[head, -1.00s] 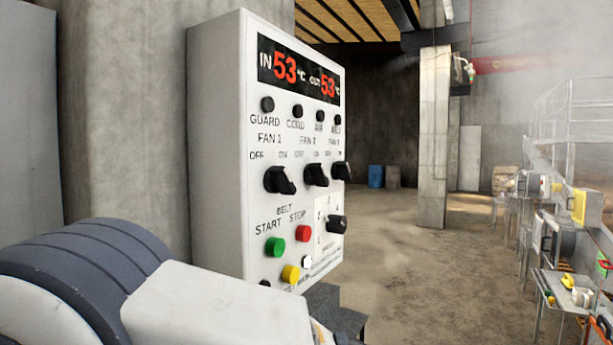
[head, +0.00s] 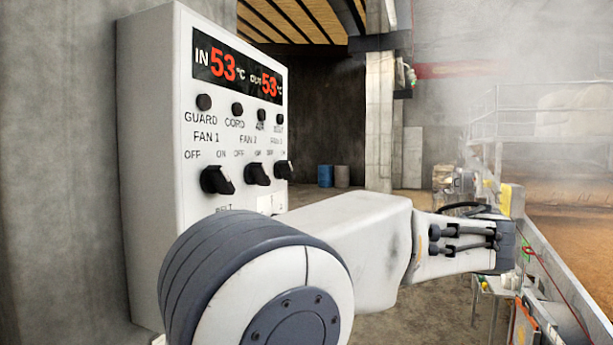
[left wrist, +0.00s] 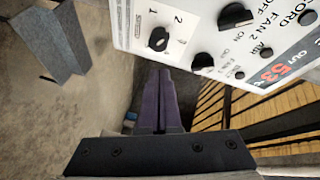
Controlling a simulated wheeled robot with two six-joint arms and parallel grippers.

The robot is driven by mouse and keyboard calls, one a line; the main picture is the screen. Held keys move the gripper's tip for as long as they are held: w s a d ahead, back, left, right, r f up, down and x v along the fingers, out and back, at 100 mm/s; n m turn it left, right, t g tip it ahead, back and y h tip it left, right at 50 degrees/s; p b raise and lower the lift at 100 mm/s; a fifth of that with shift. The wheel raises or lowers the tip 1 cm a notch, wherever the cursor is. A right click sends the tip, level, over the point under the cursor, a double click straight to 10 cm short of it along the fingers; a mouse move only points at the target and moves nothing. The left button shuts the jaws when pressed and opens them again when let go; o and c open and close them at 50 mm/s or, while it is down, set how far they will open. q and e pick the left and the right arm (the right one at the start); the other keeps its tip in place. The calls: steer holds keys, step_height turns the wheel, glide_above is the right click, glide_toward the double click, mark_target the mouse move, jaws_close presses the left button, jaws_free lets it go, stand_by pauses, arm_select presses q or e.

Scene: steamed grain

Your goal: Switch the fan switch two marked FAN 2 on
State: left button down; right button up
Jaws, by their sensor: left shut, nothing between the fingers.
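The white control panel (head: 150,150) stands at the left in the head view, with black rotary switches in a row. The FAN 2 switch (head: 257,174) is the middle one; it also shows in the left wrist view (left wrist: 236,15), where the panel appears turned. I cannot tell its setting clearly. My left gripper (left wrist: 163,73) is shut and empty, its fingertips appearing by the panel's edge, apart from the FAN 2 switch. My left arm crosses the head view and hides the panel's lower part; its fingers are not clear there. My right gripper is not in view.
The FAN 1 switch (head: 217,180) and FAN 3 switch (head: 283,170) flank FAN 2. A speed selector (left wrist: 158,38) sits near the fingertips in the wrist view. A concrete pillar (head: 379,130) and blue barrel (head: 325,176) stand farther back. A steaming grain bed (head: 575,170) lies right.

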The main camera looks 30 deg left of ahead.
mark_target(258, 174)
arm_select(q)
step_height(258, 174, up, 9)
steer(key=s+a+n+g+y, duration=0.1)
steer(key=n+g+y, duration=0.2)
steer(key=n+y, duration=0.1)
steer(key=shift+a+n, duration=0.2)
steer(key=shift+n, duration=0.6)
steer(key=shift+s+a+r, duration=0.1)
steer(key=p+x, duration=0.3)
steer(key=x, duration=0.7)
steer(key=shift+s+p, duration=0.2)
steer(key=shift+p, duration=0.1)
steer(key=shift+s+d+f, duration=0.2)
steer(key=shift+s+f, duration=0.45)
steer(key=shift+s+d+f, duration=0.25)
steer(key=shift+s+f, duration=0.45)
